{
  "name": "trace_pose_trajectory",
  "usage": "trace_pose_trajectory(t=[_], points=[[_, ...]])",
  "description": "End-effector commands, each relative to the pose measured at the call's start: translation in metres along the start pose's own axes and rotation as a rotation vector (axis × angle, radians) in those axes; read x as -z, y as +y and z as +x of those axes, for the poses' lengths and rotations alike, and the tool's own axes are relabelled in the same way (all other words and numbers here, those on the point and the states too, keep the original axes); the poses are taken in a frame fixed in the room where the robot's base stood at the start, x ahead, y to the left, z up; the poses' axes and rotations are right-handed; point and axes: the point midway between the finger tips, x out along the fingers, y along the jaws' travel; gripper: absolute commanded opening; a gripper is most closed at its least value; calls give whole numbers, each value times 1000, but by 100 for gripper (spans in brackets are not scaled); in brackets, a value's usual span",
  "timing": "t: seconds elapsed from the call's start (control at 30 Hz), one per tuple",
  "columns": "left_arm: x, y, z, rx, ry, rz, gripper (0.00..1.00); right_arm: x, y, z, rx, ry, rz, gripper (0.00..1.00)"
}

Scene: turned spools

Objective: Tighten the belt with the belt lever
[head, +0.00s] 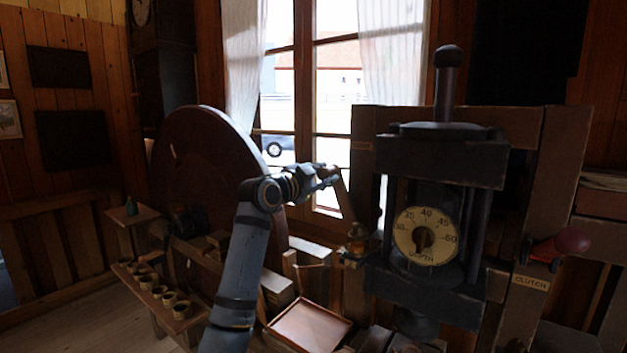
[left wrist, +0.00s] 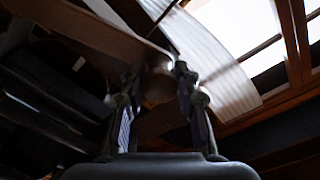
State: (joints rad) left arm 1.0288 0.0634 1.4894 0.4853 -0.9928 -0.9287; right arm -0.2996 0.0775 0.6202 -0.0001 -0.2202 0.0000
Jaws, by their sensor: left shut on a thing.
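My left arm reaches up from the bottom, and my left gripper (head: 328,173) is shut on the upper end of the belt lever (head: 344,203). The lever is a brown bar that slants down to the right, toward a brass-coloured fitting (head: 357,238) beside the machine. In the left wrist view, the fingers of my left gripper (left wrist: 158,90) stand on both sides of a dim rounded end of the lever (left wrist: 158,84). Part of the lever's top is hidden by the gripper. My right gripper is not in view.
A big dark wheel (head: 200,160) stands behind my left arm. The dark machine frame has a depth dial (head: 426,236) and, at right, a red-knobbed clutch lever (head: 572,240). A tray (head: 309,326) lies below, and several small cups (head: 158,291) stand on a left shelf.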

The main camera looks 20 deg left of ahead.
Motion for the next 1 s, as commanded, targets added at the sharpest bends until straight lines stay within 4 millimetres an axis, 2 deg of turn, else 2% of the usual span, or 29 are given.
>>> trace_pose_trajectory(t=[0.1,0.4,0.93,0.97,1.0], points=[[12,7,0,0,5,70,0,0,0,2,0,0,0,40],[27,18,0,0,5,181,0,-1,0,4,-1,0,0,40],[30,21,0,-1,3,206,0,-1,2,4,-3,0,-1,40],[30,21,0,-1,3,206,35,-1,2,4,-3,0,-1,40],[30,21,0,-1,3,205,41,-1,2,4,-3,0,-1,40]])
